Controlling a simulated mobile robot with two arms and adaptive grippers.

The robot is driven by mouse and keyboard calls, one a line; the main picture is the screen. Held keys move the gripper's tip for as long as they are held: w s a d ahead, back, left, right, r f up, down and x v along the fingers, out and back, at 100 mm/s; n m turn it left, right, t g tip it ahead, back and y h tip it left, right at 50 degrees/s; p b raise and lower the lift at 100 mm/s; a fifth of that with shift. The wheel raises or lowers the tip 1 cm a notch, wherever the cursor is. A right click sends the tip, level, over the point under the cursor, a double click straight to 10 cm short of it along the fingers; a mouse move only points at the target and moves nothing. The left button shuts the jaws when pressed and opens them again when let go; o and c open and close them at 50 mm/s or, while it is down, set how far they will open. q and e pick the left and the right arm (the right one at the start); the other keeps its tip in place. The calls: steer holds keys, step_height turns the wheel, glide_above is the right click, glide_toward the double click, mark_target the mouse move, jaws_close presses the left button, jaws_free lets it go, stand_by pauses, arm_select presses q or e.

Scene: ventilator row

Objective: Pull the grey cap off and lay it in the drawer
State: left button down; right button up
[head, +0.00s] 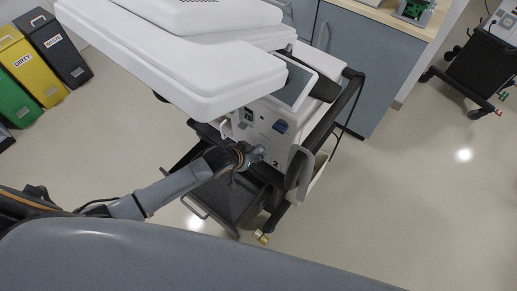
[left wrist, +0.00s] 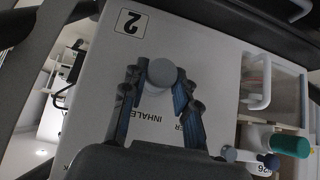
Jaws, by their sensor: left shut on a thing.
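The grey cap (left wrist: 161,73) shows in the left wrist view as a round disc against the white panel of the ventilator, by the INHALE lettering. My left gripper (left wrist: 158,76) has its blue-lined fingers on either side of the cap and is shut on it. I cannot tell whether the cap still sits on its port. In the head view my left gripper (head: 256,155) is at the front of the white ventilator (head: 272,128), next to the number 2, and the cap is too small to make out. A dark open drawer (head: 235,200) juts out below the ventilator. My right gripper is not in view.
A white shelf-like top (head: 190,75) overhangs the ventilator's left side. A dark cart rail (head: 345,105) runs on its right. Green, yellow and dark bins (head: 35,65) stand at the far left. A green-capped cylinder (left wrist: 290,144) shows in the wrist view.

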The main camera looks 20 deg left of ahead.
arm_select(q)
steer(key=shift+s+a+r+p, duration=0.1)
steer(key=shift+s+a+p, duration=0.3)
steer(key=shift+s, duration=0.4)
steer(key=shift+s+a+f+p, duration=0.1)
steer(key=shift+s+a+p, duration=0.1)
steer(key=shift+s+p, duration=0.45)
steer(key=shift+s+a+r+p, duration=0.1)
steer(key=shift+s+a+p, duration=0.25)
steer(key=shift+s, duration=0.55)
steer(key=s+a+f+g+b, duration=0.1)
steer(key=s+f+b, duration=0.1)
steer(key=f+b, duration=0.3)
steer(key=s+a+f+g+y+b, duration=0.1)
steer(key=s+f+g+b, duration=0.1)
steer(key=f+b, duration=0.4)
steer(key=s+f+g+y+b, duration=0.1)
steer(key=f+b, duration=0.4)
steer(key=f, duration=0.7)
steer(key=shift+s+a+f+g, duration=0.4)
steer(key=shift+s+g, duration=0.1)
steer(key=shift+g, duration=0.2)
steer(key=shift+r, duration=0.1)
steer(key=c, duration=0.9)
jaws_free()
steer(key=shift+c, duration=0.2)
